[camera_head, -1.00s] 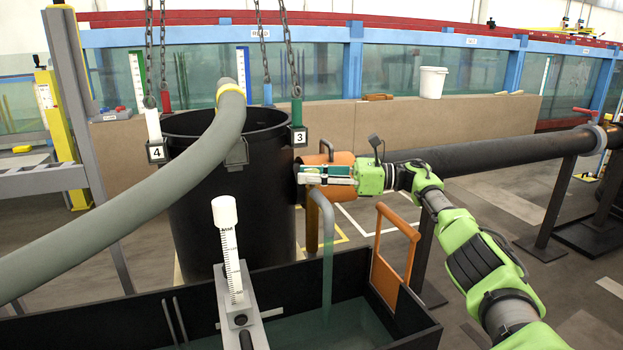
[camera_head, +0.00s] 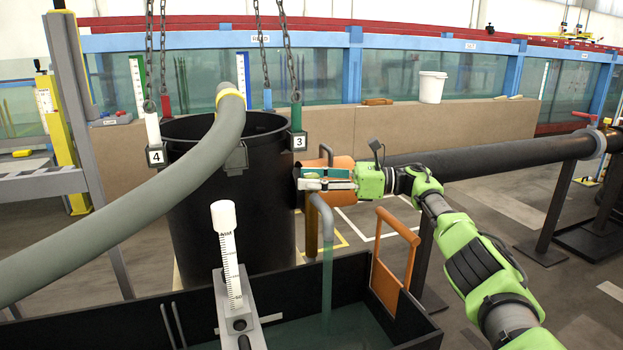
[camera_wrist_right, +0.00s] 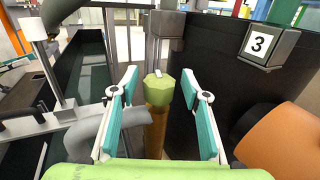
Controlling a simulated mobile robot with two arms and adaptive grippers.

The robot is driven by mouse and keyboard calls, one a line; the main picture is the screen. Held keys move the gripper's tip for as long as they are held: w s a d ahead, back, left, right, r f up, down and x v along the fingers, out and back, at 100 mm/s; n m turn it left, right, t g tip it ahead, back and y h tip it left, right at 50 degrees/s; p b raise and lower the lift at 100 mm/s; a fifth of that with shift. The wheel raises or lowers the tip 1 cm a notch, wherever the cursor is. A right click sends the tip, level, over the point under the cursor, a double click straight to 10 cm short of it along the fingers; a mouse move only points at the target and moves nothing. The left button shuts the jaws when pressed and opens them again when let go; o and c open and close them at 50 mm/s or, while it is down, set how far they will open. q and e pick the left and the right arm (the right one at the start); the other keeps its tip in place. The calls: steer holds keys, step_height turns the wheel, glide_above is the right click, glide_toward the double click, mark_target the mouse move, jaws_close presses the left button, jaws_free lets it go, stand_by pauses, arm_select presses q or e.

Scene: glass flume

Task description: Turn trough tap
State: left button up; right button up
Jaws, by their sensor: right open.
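The tap shows in the right wrist view as an upright brass post with a faceted yellow-green top (camera_wrist_right: 158,92) bearing a small white mark. In the head view the brass post (camera_head: 312,232) stands beside the black barrel, its top hidden behind my gripper. A grey bent spout (camera_head: 324,212) comes off next to it, and a pale stream (camera_head: 327,275) runs down from it into the dark trough (camera_head: 424,338). My right gripper (camera_head: 300,180) is open; in the wrist view its teal-padded fingers (camera_wrist_right: 160,84) stand on either side of the top, with gaps visible. My left gripper is out of view.
The black barrel (camera_head: 228,215) stands close left of my right gripper, with a tag marked 3 (camera_head: 299,142). An orange cylinder (camera_head: 343,166) is right behind the gripper. An orange frame (camera_head: 396,250) stands at the trough's right end. A grey hose (camera_head: 130,215) crosses the left.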

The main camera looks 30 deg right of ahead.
steer(key=v, duration=0.7)
steer(key=shift+s+d, duration=0.2)
steer(key=shift+d, duration=0.05)
